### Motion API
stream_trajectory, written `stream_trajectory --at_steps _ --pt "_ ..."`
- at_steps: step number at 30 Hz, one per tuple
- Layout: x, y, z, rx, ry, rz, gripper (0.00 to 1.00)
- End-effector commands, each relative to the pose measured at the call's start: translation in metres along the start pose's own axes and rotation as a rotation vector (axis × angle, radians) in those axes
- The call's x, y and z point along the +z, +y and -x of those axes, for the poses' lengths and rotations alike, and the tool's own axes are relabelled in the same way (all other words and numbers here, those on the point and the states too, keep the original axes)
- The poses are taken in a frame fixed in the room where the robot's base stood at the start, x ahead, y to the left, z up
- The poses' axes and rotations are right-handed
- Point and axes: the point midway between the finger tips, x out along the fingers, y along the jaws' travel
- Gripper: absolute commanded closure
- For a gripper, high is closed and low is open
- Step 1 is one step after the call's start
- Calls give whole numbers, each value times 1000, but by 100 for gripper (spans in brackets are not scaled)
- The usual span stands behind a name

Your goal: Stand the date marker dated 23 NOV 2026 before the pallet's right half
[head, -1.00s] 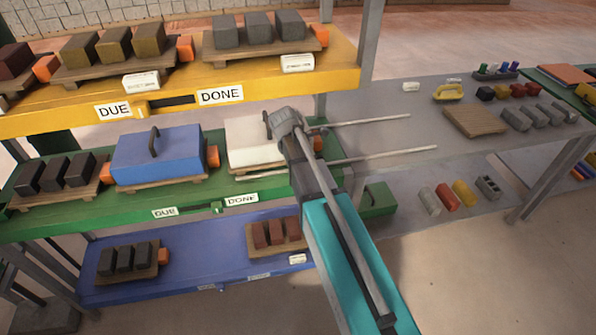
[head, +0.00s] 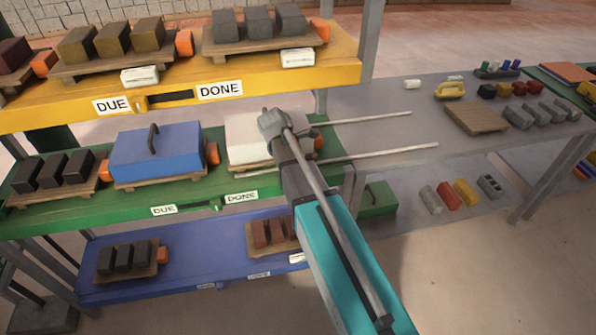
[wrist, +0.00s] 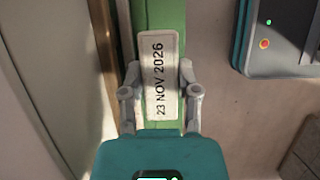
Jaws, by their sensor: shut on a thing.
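The date marker (wrist: 160,76), a white block with "23 NOV 2026" on its face, is between the fingers of my gripper (wrist: 159,92) in the wrist view. My gripper is shut on it. The green shelf (wrist: 174,20) shows as a strip beneath the marker; I cannot tell whether they touch. In the head view my gripper (head: 270,124) is in front of a wooden pallet (head: 243,171) with a white load (head: 243,150) on the green shelf's right part. My arm hides part of this load, and the marker cannot be made out there.
A blue lidded cover (head: 155,155) stands left of the white load. The yellow shelf (head: 60,117) runs above, with two white markers, (head: 140,76) on the left and another (head: 297,57) on the right. The blue shelf (head: 200,268) lies below. A grey table (head: 390,120) is at right.

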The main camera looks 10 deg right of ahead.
Motion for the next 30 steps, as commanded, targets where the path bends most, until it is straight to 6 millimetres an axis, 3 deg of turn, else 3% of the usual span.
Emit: stream_trajectory --at_steps 6,23,24,30 --pt "-7 0 -18 0 0 0 100" --pt "-8 0 -22 0 0 -1 100" --pt "-8 0 -22 0 0 -1 56" --pt "-8 0 -22 -1 0 -1 24"
